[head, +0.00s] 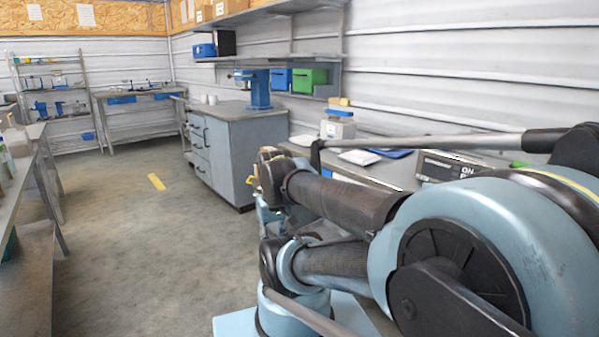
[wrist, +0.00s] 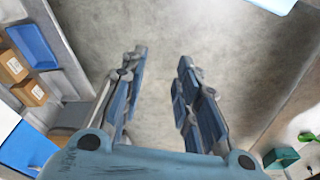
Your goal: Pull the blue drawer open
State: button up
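My gripper (wrist: 162,65) is open and empty in the wrist view, its two blue-and-grey fingers apart over bare grey floor. In the head view my arm hides most of it. No single blue drawer stands out. Small blue fronts (head: 122,99) hang under the far bench, far from my gripper. A blue open tray-like thing (wrist: 33,45) lies at the left of the wrist view, clear of the fingers. I cannot tell whether any of these is the drawer. The grey cabinet (head: 245,150) has several grey drawer fronts with dark handles.
A blue bin (head: 281,78) and a green bin (head: 310,80) sit by the wall shelf. Cardboard boxes (wrist: 30,91) stand at the left of the wrist view, a teal box (wrist: 281,158) at lower right. A workbench (head: 30,180) lines the left. The middle floor is clear.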

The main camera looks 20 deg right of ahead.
jog(key=w+d+r+n+h, duration=0.1)
jog(key=w+d+r+h, duration=0.25)
jog(key=w, duration=0.45)
jog(key=w+d+r+h, duration=0.2)
jog(key=w+d, duration=0.2)
jog(key=w, duration=0.4)
jog(key=w+d+r+n+h, duration=0.1)
jog(key=w+d+r+h, duration=0.15)
jog(key=w, duration=0.55)
jog(key=w+d+f+n+t+h, duration=0.1)
jog(key=w+f+t+h, duration=0.15)
jog(key=w, duration=0.85)
jog(key=w+f+n+t+h, duration=0.15)
jog(key=w+h, duration=0.25)
jog(key=w, duration=0.6)
jog(key=f+x, duration=0.1)
jog(key=x, duration=1.6)
jog(key=shift+d+m+g, duration=0.35)
jog(key=shift+g, duration=0.05)
jog(key=shift+s+f, duration=0.1)
jog(key=shift+s, duration=0.05)
grip_shut()
